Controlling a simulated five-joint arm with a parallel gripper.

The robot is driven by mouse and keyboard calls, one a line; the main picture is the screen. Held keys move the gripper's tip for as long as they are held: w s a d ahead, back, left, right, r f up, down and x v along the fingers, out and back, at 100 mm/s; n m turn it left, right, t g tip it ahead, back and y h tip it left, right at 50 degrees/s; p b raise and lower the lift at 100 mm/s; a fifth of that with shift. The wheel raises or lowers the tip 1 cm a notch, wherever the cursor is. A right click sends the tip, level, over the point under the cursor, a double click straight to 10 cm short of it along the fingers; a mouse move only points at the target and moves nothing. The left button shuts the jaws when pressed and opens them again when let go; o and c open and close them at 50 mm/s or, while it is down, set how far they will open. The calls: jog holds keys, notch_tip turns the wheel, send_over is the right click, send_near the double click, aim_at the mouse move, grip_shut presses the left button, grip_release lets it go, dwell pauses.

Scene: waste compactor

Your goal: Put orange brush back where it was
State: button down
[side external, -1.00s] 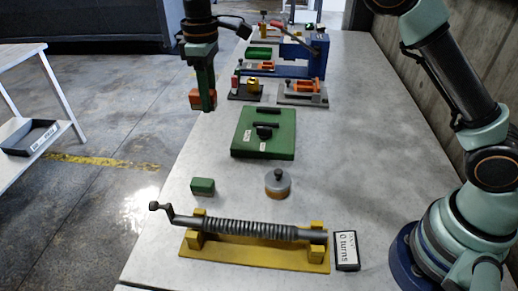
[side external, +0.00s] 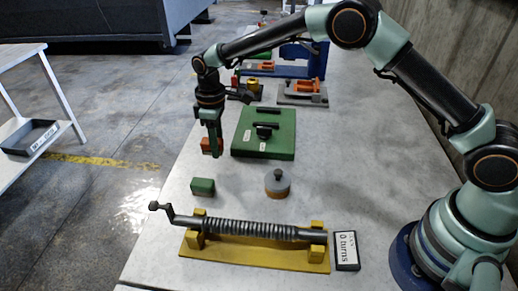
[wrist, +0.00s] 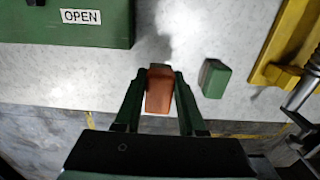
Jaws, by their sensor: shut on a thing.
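The orange brush (side external: 207,146) is a small orange block held in my gripper (side external: 214,153). In the side view it hangs above the table's left part, just left of the green plate with the black handle. In the wrist view the orange brush (wrist: 160,90) sits between the two green fingers of my gripper (wrist: 159,84), which are shut on it. It appears to be clear of the table. Any bristles are hidden. Its former place is not marked in these frames.
The green plate (side external: 248,148) lies beside my gripper. A small green block (side external: 203,187) and a round grey-orange knobbed piece (side external: 277,183) stand nearer. A yellow stand (side external: 255,255) carries a dark screw shaft. A blue frame and smaller fixtures fill the back. The table's left edge is close.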

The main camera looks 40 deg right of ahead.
aim_at(220, 167)
jog(key=shift+f, duration=2.4)
jog(key=shift+f, duration=0.15)
jog(key=c, duration=0.5)
grip_release()
